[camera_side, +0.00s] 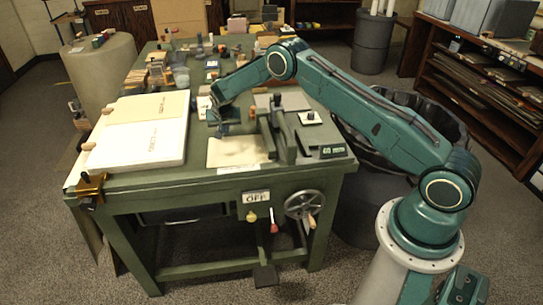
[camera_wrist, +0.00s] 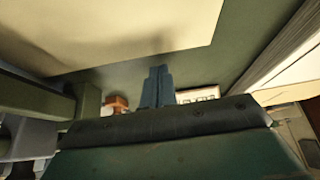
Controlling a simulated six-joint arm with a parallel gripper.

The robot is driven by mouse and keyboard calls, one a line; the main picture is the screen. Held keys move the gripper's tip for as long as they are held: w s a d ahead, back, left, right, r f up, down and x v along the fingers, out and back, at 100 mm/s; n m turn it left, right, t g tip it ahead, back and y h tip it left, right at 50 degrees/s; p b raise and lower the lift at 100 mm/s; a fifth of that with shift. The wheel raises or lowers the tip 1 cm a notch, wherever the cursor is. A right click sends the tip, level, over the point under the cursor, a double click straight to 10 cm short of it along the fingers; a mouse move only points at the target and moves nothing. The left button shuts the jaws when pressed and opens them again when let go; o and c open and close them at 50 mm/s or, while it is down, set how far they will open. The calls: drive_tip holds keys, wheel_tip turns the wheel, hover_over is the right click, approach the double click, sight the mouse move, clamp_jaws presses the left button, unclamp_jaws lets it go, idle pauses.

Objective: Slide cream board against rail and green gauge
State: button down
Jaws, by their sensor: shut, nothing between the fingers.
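The cream board (camera_side: 236,152) lies flat on the green table, left of the dark green rail (camera_side: 279,135). Its far edge is partly hidden behind my gripper and nearby parts. It also fills the upper left of the wrist view (camera_wrist: 120,28). My gripper (camera_side: 213,124) is low, by the board's far left part, with its fingers shut together and empty. The fingers show in the wrist view (camera_wrist: 155,88), below the board's edge in the picture; I cannot tell whether they touch it. I cannot clearly pick out the green gauge.
A thick stack of white sheets (camera_side: 125,150) fills the table's left side, with a brass clamp (camera_side: 90,187) at its front corner. A small box with a green display (camera_side: 332,151) sits right of the rail. Tools and jars crowd the table's far end.

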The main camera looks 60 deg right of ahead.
sight(221, 142)
drive_tip(key=shift+f, duration=0.35)
idle(0.4)
drive_tip(key=shift+s+a, duration=0.2)
drive_tip(key=shift+a, duration=0.45)
drive_tip(key=shift+s+a, duration=0.2)
drive_tip(key=shift+a, duration=0.5)
drive_tip(key=shift+s+a, duration=0.2)
drive_tip(key=shift+a, duration=0.45)
idle(1.4)
drive_tip(key=shift+r, duration=0.1)
drive_tip(key=shift+w+d+r, duration=0.1)
drive_tip(key=shift+d+r, duration=0.1)
drive_tip(key=shift+r, duration=0.6)
drive_tip(key=shift+w+d+r, duration=0.1)
drive_tip(key=shift+d+r, duration=0.1)
drive_tip(key=shift+r, duration=0.65)
drive_tip(key=shift+d+r, duration=0.2)
drive_tip(key=shift+r, duration=0.6)
drive_tip(key=shift+r, duration=0.1)
